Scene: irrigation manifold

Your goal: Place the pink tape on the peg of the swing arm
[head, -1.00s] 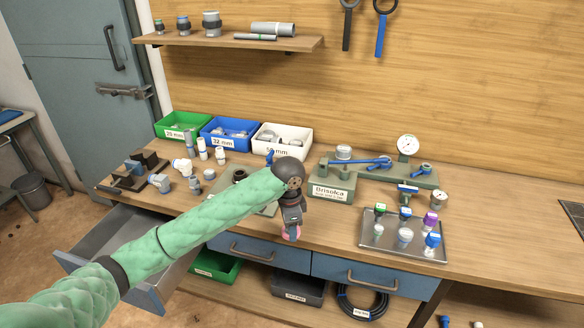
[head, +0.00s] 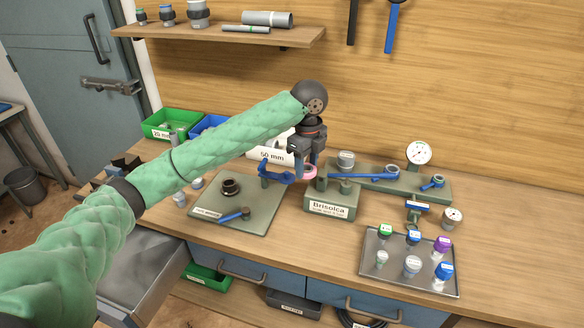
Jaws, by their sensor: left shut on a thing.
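My left gripper (head: 306,164) points down above the bench and is shut on the pink tape (head: 310,172), a small pink ring at its fingertips. The tape is raised, at the left end of the Brisolca stand (head: 333,201) in the picture. A blue arm-like part (head: 277,176) with an upright end shows just left of the tape, partly behind the gripper; it may be the swing arm. I cannot make out its peg clearly, nor whether the tape touches it. My right gripper is out of view.
A grey-green plate (head: 205,200) carries a black fitting (head: 230,187) and a blue-handled tool (head: 235,215). A long blue lever (head: 360,177) lies on the stand. A tray (head: 405,281) of capped fittings is at the right. Bins stand behind my arm; a drawer is open at left.

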